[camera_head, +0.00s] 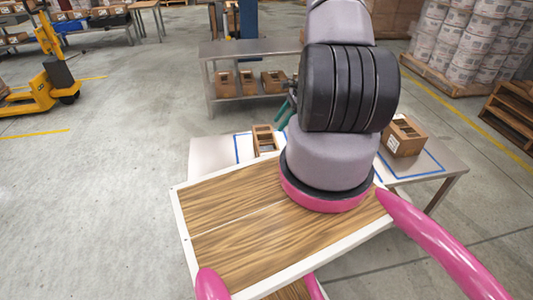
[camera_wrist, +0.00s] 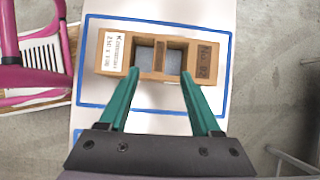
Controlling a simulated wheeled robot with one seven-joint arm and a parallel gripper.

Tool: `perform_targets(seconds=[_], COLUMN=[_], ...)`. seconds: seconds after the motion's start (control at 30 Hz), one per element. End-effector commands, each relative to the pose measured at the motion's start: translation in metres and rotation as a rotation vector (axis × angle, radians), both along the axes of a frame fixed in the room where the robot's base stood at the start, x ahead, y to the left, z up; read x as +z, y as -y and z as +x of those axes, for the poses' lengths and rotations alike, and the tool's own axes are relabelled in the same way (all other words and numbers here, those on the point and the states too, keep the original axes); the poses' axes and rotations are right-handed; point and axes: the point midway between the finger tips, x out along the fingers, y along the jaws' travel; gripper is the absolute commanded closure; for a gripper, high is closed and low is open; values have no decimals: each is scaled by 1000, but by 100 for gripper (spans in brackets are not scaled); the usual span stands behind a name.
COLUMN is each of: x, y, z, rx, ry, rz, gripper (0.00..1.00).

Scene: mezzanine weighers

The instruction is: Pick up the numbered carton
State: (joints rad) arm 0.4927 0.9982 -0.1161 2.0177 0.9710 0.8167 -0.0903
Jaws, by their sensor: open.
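A brown cardboard carton (camera_wrist: 160,73) with two square openings on top lies inside a blue taped rectangle in the wrist view. It has a white label on its left end and dark printing that looks like a number on its right end. It also shows in the head view (camera_head: 265,140), partly hidden by my arm. My gripper (camera_wrist: 159,74) is open, its two green fingers apart and their tips overlapping the carton's near side in the picture. Nothing is held between them. I cannot tell whether the tips touch the carton.
The carton rests on a pale table (camera_head: 212,157). A second brown carton (camera_head: 404,136) with a white label stands on the table's right part, by another blue outline. A grey shelf table (camera_head: 250,48) with several cartons stands behind. A yellow pallet truck (camera_head: 40,85) is far left.

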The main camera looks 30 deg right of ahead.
Motion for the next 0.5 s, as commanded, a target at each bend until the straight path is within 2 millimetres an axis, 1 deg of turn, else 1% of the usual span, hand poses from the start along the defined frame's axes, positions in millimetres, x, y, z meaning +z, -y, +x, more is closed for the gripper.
perform_targets(seconds=[0.03,0.1,0.3,0.4,0.5], x=[-9,-18,-45,-54,-59], y=[0,-2,-19,-25,-28], z=[-3,-4,1,3,4], rx=[-11,-19,-19,-19,-20], ry=[-10,-15,-16,-15,-16], rz=[5,8,9,8,8], gripper=[35,35,35,35,35])
